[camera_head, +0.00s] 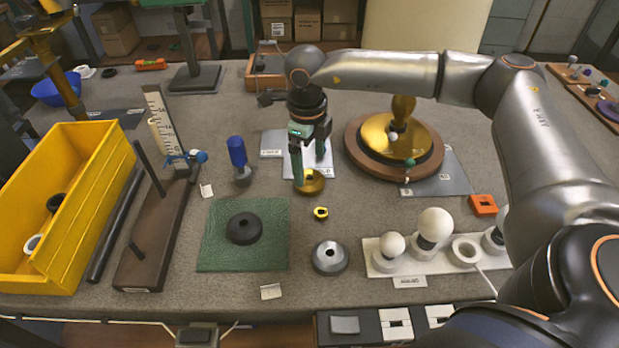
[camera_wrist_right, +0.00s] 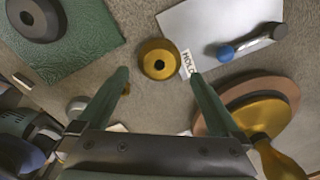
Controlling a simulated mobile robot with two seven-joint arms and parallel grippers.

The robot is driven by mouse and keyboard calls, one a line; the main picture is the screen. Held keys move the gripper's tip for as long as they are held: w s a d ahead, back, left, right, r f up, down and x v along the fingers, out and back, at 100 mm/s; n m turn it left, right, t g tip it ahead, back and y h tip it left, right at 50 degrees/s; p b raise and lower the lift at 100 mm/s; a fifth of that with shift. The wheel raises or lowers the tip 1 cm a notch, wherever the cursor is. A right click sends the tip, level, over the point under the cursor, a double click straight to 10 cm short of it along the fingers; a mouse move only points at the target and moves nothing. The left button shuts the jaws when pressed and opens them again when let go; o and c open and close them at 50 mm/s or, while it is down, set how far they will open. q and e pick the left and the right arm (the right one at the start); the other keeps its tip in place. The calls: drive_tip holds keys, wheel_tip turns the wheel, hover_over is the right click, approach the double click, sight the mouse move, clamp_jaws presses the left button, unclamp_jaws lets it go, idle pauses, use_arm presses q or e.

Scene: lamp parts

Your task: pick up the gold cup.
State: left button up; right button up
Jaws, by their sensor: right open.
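The gold cup (camera_head: 311,184) is a small, round, shallow piece with a dark hole in its middle. It rests on the grey table, near the front edge of a pale labelled plate. In the right wrist view the cup (camera_wrist_right: 159,60) lies ahead of the fingers, near the middle of the gap between them. My right gripper (camera_head: 309,169) points down close over the cup and partly hides it in the head view. Its two green fingers are wide apart with nothing between them, as the right wrist view also shows (camera_wrist_right: 160,76). My left gripper is not in view.
A green mat (camera_head: 215,255) with a black ring (camera_head: 244,228) lies to the left. A small gold nut (camera_head: 321,213) and a silver disc (camera_head: 330,258) are in front. A blue-topped part (camera_head: 238,155) stands left. A gold lamp base (camera_head: 385,140) stands right, under my arm.

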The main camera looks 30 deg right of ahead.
sight(309, 175)
drive_tip(key=f, duration=0.5)
drive_tip(key=shift+w, duration=0.2)
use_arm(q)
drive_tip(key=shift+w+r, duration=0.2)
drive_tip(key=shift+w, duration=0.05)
use_arm(e)
drive_tip(key=shift+c, duration=0.2)
drive_tip(key=c, duration=1.3)
